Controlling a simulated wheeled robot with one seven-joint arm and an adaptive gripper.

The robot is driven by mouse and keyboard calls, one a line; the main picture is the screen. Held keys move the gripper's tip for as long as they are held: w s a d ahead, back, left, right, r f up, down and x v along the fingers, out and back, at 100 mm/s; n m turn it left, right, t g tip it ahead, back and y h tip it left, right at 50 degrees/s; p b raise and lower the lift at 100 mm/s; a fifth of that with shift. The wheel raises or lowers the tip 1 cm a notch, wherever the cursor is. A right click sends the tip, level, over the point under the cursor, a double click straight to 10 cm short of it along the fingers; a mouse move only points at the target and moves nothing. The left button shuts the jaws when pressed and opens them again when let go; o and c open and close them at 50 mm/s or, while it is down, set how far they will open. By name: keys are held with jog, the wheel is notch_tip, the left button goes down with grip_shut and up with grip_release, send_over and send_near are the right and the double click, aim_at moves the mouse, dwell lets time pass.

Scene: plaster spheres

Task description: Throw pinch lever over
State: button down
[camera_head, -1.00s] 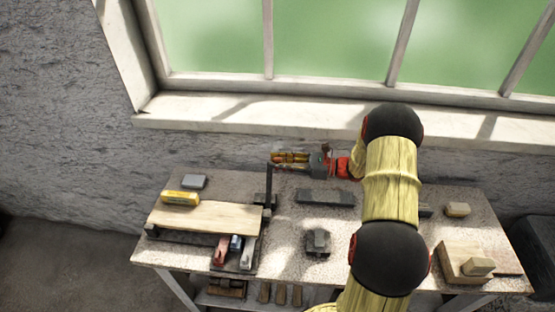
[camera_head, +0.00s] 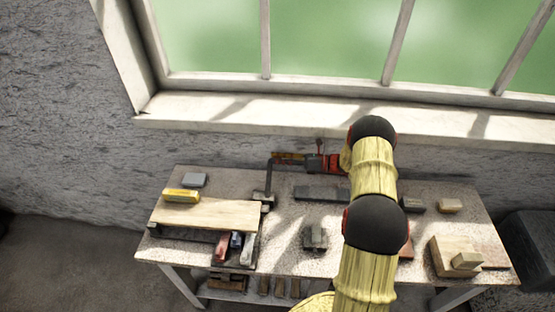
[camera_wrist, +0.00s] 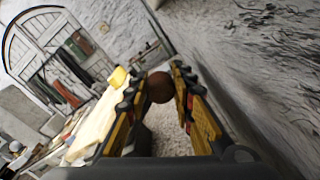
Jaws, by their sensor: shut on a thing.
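The pinch lever (camera_head: 268,181) is a dark upright bar at the right end of the wooden board (camera_head: 215,214), on the back part of the bench. Its brown ball knob (camera_wrist: 160,87) shows between the fingertips in the wrist view. My gripper (camera_head: 276,158) reaches in from the right at the lever's top and is shut on the knob; it also shows in the wrist view (camera_wrist: 163,88). The bar stands close to upright.
Red, blue and white handles (camera_head: 236,242) lie in front. A long dark block (camera_head: 320,193) and a small grey one (camera_head: 315,237) lie right of the lever. The window sill (camera_head: 240,110) runs behind.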

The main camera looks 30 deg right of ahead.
jog(key=shift+f, duration=0.2)
jog(key=c, duration=1.5)
grip_release()
jog(key=shift+w, duration=0.1)
jog(key=shift+d, duration=0.15)
jog(key=v, duration=1.2)
